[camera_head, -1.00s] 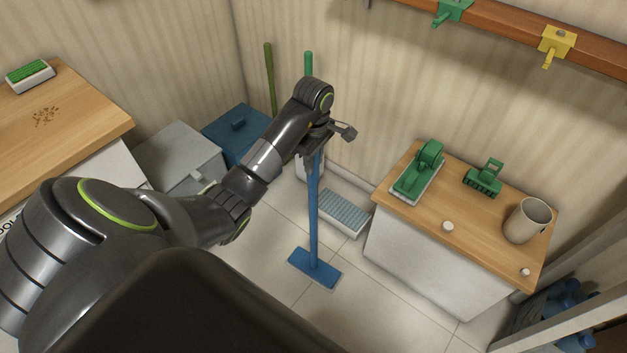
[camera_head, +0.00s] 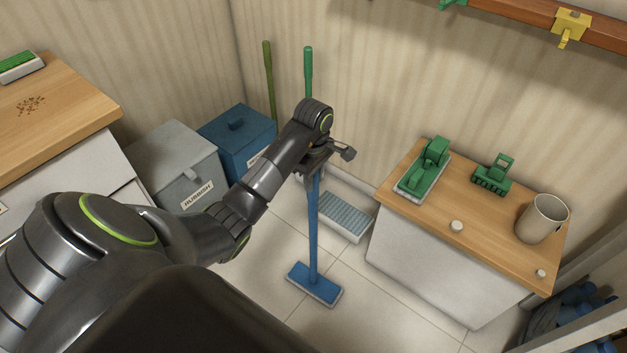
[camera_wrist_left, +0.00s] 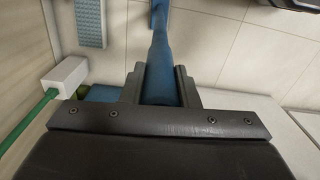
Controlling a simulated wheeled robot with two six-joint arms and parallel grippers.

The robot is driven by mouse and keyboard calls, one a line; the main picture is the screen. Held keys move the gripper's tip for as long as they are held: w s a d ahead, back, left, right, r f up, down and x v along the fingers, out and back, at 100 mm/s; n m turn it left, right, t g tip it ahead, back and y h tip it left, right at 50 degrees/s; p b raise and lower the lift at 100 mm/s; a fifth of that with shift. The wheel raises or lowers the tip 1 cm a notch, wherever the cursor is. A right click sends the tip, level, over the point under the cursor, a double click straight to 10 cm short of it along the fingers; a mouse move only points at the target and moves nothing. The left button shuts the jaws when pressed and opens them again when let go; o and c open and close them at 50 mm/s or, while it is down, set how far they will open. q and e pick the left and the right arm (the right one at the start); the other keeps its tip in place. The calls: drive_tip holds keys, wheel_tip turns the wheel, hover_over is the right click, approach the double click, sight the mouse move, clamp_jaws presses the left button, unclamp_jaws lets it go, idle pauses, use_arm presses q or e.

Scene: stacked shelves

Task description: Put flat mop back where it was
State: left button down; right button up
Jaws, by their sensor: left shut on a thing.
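The flat mop has a blue handle (camera_head: 313,225) and a flat blue head (camera_head: 314,284) with a pale underside. It stands nearly upright, the head low over the tiled floor; I cannot tell whether it touches. My left gripper (camera_head: 318,165) is shut on the upper part of the handle. In the left wrist view the handle (camera_wrist_left: 159,65) runs between the two fingers of the left gripper (camera_wrist_left: 160,85). The handle's top is hidden by my arm. My right gripper is out of view.
Behind the mop are a ridged tray (camera_head: 343,215) and a green-handled tool (camera_head: 308,70). A wooden-topped cabinet (camera_head: 480,225) is at right, a grey rubbish bin (camera_head: 175,160) and blue bin (camera_head: 240,140) at left. A wall rail holds a yellow hook (camera_head: 570,25).

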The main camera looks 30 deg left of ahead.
use_arm(q)
drive_tip(key=c, duration=1.1)
unclamp_jaws()
drive_tip(key=shift+f, duration=0.1)
drive_tip(key=shift+f, duration=0.1)
wheel_tip(320, 180, up, 11)
drive_tip(key=p, duration=0.8)
drive_tip(key=shift+s+f, duration=0.1)
drive_tip(key=shift+f, duration=0.1)
drive_tip(key=shift+r+p, duration=3.35)
drive_tip(key=shift+p, duration=0.15)
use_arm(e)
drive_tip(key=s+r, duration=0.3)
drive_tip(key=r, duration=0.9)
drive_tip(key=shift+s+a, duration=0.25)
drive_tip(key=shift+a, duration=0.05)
